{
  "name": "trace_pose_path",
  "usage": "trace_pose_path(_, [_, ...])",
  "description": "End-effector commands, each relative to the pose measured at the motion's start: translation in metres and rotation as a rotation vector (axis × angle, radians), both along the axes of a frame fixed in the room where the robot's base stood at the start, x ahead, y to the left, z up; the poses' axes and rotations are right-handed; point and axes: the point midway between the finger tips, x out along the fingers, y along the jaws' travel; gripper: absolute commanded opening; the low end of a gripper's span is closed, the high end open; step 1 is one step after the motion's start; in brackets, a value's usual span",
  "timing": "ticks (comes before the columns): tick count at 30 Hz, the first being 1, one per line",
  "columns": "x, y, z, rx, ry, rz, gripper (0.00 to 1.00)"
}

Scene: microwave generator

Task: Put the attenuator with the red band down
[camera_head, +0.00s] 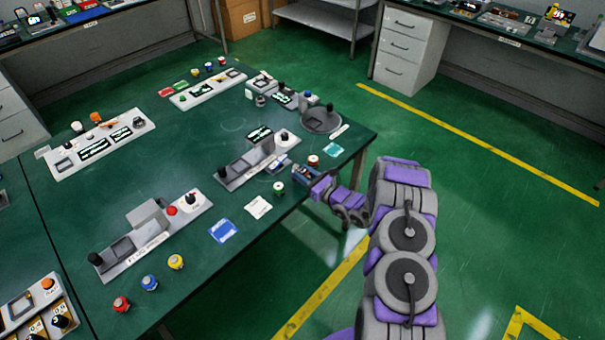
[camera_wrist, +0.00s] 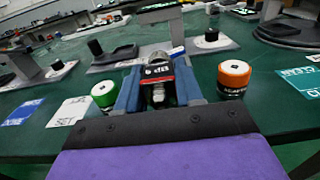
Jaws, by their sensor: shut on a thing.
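My gripper (camera_wrist: 157,78) is at the near edge of the green table, its blue fingers shut on a small metallic attenuator (camera_wrist: 157,90). The attenuator has a black lettered label and a red band in the wrist view. Its lower part is hidden, and I cannot tell whether it touches the table. In the head view my gripper (camera_head: 301,172) mostly hides it. A green-capped part (camera_wrist: 104,95) stands left of the fingers, and an orange-red-capped part (camera_wrist: 234,76) stands to the right, both apart from it.
A grey fixture (camera_head: 257,160) with an upright post stands just beyond my gripper. White (camera_head: 257,207) and blue (camera_head: 222,231) cards lie left of it, a teal card (camera_head: 333,149) to the right. A round-based stand (camera_head: 320,120) is at the right corner. Bare table lies between the fixtures.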

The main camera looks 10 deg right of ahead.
Motion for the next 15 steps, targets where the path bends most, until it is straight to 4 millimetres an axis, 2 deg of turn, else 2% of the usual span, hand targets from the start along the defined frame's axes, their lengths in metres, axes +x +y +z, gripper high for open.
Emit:
trace_pose_path(9, [-0.0006,0.0058,-0.0067,-0.006,0.001,0.003,0.0])
trace_pose_path(10, [-0.0006,0.0056,-0.0066,-0.006,0.001,0.004,0.37])
trace_pose_path(15, [-0.0005,0.0024,-0.0067,-0.002,0.001,0.002,0.53])
